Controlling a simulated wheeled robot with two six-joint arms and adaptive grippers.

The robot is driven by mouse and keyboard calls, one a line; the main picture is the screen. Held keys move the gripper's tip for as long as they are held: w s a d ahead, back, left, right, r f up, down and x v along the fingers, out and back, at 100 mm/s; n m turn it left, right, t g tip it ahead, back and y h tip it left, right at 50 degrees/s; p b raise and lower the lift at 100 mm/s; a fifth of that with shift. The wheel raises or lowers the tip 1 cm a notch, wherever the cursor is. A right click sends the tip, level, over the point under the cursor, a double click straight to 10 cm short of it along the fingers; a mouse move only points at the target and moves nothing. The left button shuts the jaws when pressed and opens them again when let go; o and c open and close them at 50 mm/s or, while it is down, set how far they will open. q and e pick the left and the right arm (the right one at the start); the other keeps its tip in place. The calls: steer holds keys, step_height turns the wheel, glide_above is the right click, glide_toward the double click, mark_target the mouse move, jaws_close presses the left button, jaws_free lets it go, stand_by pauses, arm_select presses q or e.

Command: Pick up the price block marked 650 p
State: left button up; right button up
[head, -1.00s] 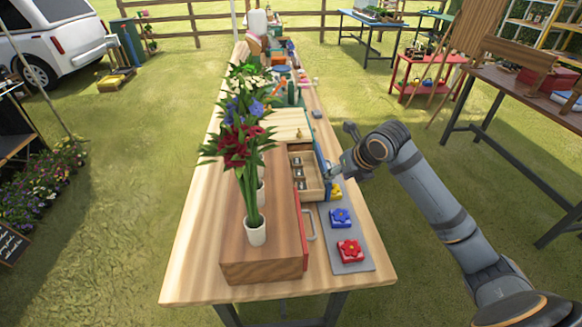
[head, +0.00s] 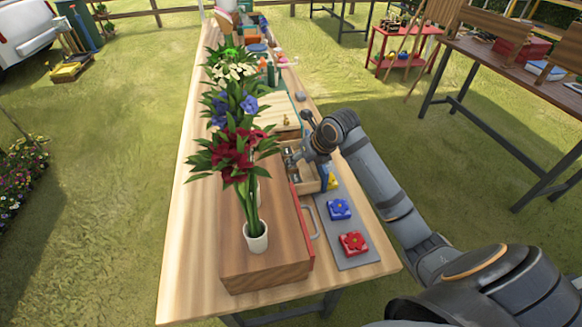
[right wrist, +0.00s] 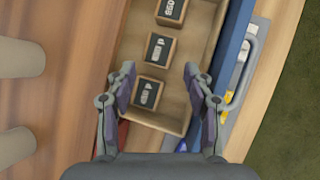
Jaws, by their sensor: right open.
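An open wooden drawer (head: 309,184) with a blue front (right wrist: 234,40) sticks out of the wooden cabinet on the table. In the right wrist view, small dark-topped wooden blocks lie in it. The far block (right wrist: 171,10) carries digits, turned sideways and cut by the top edge; I cannot read them surely. The middle block (right wrist: 160,48) and near block (right wrist: 149,92) carry pale marks. My right gripper (right wrist: 158,82) is open and empty, above the drawer, its fingers either side of the near block in the picture. In the head view my arm partly hides the drawer. My left gripper is out of view.
Tall flowers in white pots (head: 256,238) stand on the cabinet left of the drawer. A grey mat (head: 347,228) holds a blue flower block (head: 339,208) and a red one (head: 353,243). A red drawer front with a metal handle (head: 313,224) sits nearer.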

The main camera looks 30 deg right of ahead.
steer(key=x, duration=0.5)
steer(key=shift+w+r+p, duration=0.1)
steer(key=shift+w+p, duration=0.2)
steer(key=shift+w, duration=0.15)
steer(key=shift+s, duration=0.1)
steer(key=shift+c, duration=0.3)
steer(key=c, duration=0.7)
